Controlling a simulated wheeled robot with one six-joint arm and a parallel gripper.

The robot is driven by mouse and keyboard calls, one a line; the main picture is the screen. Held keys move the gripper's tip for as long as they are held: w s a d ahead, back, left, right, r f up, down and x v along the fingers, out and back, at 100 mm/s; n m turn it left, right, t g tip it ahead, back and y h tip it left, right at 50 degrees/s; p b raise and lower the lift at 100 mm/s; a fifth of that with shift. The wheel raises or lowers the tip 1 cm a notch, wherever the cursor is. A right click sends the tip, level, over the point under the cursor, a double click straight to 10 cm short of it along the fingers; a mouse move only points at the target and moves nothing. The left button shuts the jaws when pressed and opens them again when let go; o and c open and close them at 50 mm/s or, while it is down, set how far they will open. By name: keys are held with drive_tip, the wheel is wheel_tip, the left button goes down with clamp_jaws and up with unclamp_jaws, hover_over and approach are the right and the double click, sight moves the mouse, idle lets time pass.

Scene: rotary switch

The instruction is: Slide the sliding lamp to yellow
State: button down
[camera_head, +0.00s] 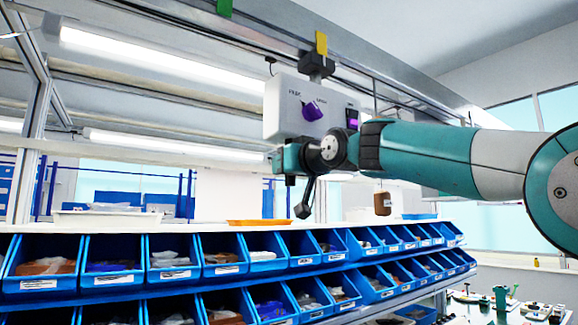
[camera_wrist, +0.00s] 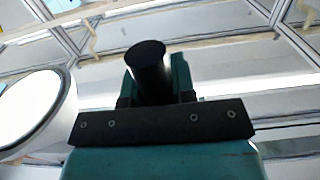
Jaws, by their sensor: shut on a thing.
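An overhead rail carries a green tag (camera_head: 224,7) and, to its right, a yellow tag (camera_head: 321,43). A black block (camera_head: 316,65) sits at the rail just below the yellow tag. A white box (camera_head: 287,112) with a purple knob (camera_head: 312,111) hangs below the block. I cannot tell which part is the sliding lamp. My gripper (camera_head: 284,172) is just below the box, at the end of my teal arm.
Shelves of blue bins (camera_head: 114,262) run below my gripper. An orange tray (camera_head: 259,222) lies on the shelf top. A brown tag (camera_head: 382,204) hangs right of my gripper. A lit tube lamp (camera_head: 150,67) is at upper left. Open air lies left of my gripper.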

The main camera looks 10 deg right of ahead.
drive_tip(key=shift+d+r, duration=0.15)
drive_tip(key=shift+d, duration=0.05)
drive_tip(key=c, duration=0.9)
unclamp_jaws()
drive_tip(key=shift+w+d, duration=0.15)
drive_tip(key=shift+w, duration=0.05)
drive_tip(key=shift+c, duration=0.2)
drive_tip(key=b+v, duration=0.8)
drive_tip(key=v, duration=0.9)
drive_tip(key=shift+s, duration=0.3)
